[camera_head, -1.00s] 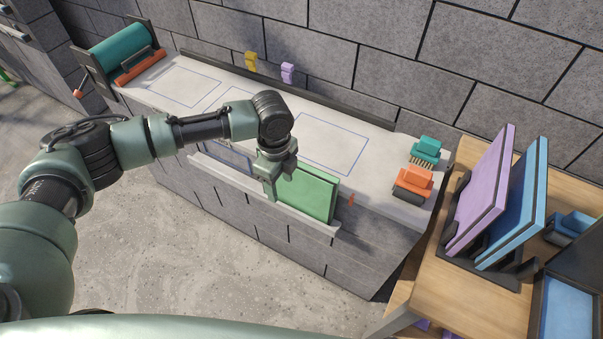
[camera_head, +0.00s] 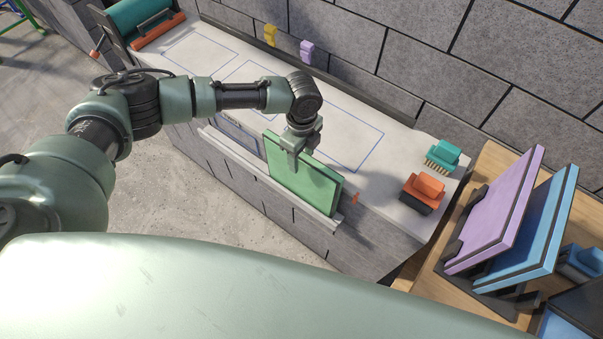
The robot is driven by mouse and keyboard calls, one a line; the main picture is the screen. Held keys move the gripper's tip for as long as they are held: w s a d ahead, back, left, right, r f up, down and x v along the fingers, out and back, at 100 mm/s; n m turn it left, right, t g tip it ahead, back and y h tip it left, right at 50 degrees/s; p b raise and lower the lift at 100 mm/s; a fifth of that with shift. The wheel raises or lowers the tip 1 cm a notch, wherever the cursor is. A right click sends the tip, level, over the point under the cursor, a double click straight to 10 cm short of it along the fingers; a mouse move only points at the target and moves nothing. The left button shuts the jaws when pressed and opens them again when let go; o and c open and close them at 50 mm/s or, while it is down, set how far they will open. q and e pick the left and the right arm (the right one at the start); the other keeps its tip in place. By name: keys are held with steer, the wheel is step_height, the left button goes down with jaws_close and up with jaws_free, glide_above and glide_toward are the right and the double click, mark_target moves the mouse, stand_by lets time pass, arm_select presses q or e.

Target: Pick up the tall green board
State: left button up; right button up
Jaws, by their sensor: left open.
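The tall green board (camera_head: 304,188) stands upright in the ledge along the front of the stone counter. My left gripper (camera_head: 293,165) is at the board's top edge, left of its middle, fingers pointing down. One finger shows in front of the board's face; the other is hidden, so I cannot tell whether the fingers touch it. The gripper is open. My right gripper is not in view.
The white counter top (camera_head: 222,72) has blue outlined rectangles. An orange brush (camera_head: 424,188) and a teal brush (camera_head: 443,154) sit at its right end. A purple board (camera_head: 497,212) and a blue board (camera_head: 530,228) stand in a rack on the wooden table (camera_head: 430,280). A teal roller (camera_head: 143,15) is at the far left.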

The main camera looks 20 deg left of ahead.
mark_target(301, 177)
arm_select(q)
steer(key=f, duration=0.3)
steer(key=shift+w+f, duration=0.15)
steer(key=shift+w, duration=0.1)
steer(key=shift+s+a, duration=0.1)
steer(key=shift+c, duration=0.6)
jaws_close()
stand_by(0.5)
